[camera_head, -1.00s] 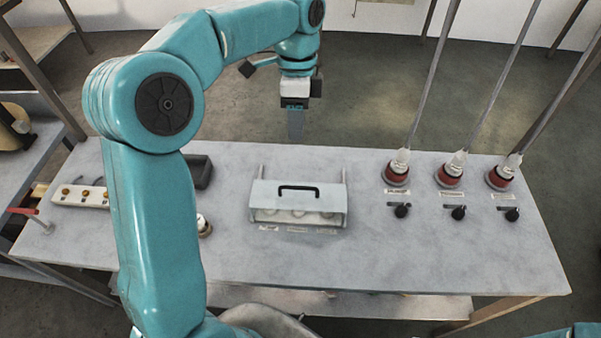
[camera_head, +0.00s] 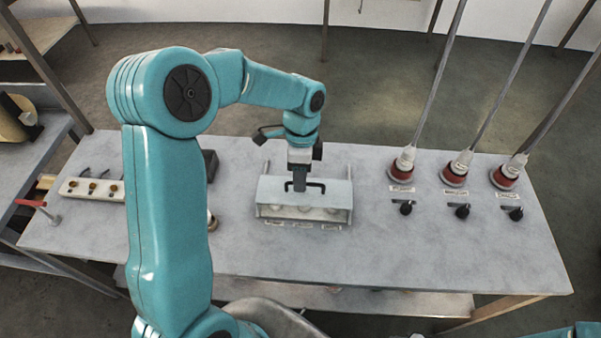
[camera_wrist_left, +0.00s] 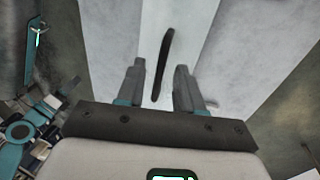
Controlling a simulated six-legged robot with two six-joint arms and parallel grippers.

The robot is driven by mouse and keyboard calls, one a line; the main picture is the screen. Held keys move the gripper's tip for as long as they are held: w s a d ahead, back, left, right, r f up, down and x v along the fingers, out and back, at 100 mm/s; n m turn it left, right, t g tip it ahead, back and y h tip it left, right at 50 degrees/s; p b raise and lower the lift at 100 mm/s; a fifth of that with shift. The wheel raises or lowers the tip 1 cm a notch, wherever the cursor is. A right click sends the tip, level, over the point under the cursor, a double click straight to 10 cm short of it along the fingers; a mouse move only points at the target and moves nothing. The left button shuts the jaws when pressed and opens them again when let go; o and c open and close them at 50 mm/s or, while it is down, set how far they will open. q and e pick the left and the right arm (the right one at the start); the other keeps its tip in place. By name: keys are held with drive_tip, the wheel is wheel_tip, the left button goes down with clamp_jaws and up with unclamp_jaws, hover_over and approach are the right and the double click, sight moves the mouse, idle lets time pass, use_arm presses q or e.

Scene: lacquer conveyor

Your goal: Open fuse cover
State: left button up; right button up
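The fuse cover (camera_head: 337,193) is a pale, boxy lid with a black bar handle (camera_head: 319,185) on top, lying down over several whitish round fuses (camera_head: 304,210) in the middle of the bench. My left gripper (camera_head: 299,189) points down at the handle from above. In the left wrist view the two fingers of my left gripper (camera_wrist_left: 159,76) are spread apart, with the black handle (camera_wrist_left: 164,62) between them and a gap showing on the sides. Whether a finger touches the handle cannot be told. My right gripper is out of view.
Three red-based posts (camera_head: 401,173) with rods and black knobs (camera_head: 406,207) stand on the right of the bench (camera_head: 450,250). A pale strip with brass studs (camera_head: 92,189) and a red-handled lever (camera_head: 32,203) are at left. The bench front is clear.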

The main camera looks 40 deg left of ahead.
use_arm(q)
drive_tip(key=shift+s+a, duration=0.1)
drive_tip(key=shift+w+d, duration=0.2)
clamp_jaws()
idle(1.0)
